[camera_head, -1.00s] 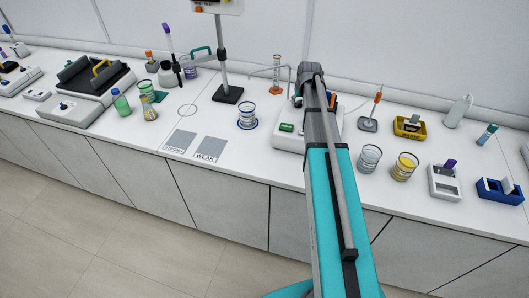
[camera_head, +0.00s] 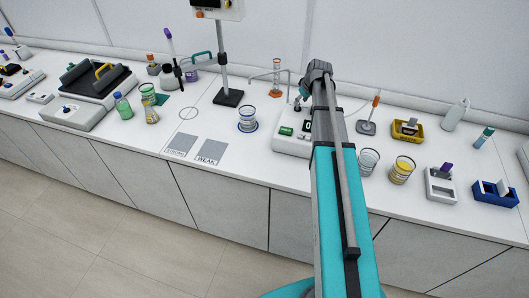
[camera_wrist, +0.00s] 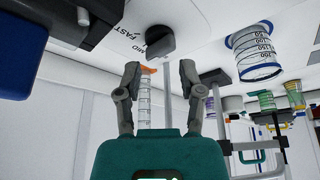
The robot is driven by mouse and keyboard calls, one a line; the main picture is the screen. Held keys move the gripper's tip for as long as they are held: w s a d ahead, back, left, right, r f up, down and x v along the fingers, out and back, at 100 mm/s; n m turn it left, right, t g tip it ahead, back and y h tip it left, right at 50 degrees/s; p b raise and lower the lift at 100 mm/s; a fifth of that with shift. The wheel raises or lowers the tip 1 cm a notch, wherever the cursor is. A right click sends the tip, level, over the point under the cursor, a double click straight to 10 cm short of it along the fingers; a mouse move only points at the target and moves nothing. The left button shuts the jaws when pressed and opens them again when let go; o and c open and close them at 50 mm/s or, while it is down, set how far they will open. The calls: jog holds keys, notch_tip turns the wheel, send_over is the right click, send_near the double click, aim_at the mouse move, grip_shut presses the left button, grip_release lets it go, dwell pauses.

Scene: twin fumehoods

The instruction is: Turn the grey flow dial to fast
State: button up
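The grey flow dial (camera_wrist: 160,42) shows in the wrist view, which looks upside down, on a white surface with the printed word FAST beside it. My gripper (camera_wrist: 160,74) is open and empty, with its two fingers apart. The dial is just beyond the fingertips, roughly centred between them, and not visibly gripped. In the head view my gripper (camera_head: 297,104) is small and low over the white device (camera_head: 284,146) with a green switch (camera_head: 286,131). The dial cannot be made out there, and my arm covers the device's right side.
Left of the device is a beaker (camera_head: 247,119) on a blue-ringed spot. A measuring cylinder (camera_head: 276,78) stands behind. To the right are a clear beaker (camera_head: 368,160), a yellow-filled beaker (camera_head: 402,170) and a yellow tray (camera_head: 408,130). The bench's front strip is mostly clear.

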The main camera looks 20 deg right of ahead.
jog(key=shift+p+v, duration=4.9)
jog(key=shift+v, duration=0.75)
jog(key=s+a+f+m+g+b, duration=0.1)
jog(key=s+a+f+b, duration=0.2)
jog(key=s+a, duration=0.3)
jog(key=s+a+f+m+g+b, duration=0.1)
jog(key=s+a+f+b, duration=0.3)
jog(key=a, duration=0.5)
jog(key=s+a+f+g+h+b, duration=0.1)
jog(key=s+a+f+b, duration=0.3)
jog(key=s+a, duration=0.4)
jog(key=shift+s+a+f+m+g, duration=0.2)
jog(key=shift+f+m+g, duration=0.2)
jog(key=shift+f, duration=0.25)
jog(key=shift+s+a, duration=0.35)
jog(key=shift+s, duration=0.25)
jog(key=shift+s+a, duration=0.4)
jog(key=shift+s, duration=0.2)
jog(key=shift+o, duration=0.5)
jog(key=shift+w, duration=0.1)
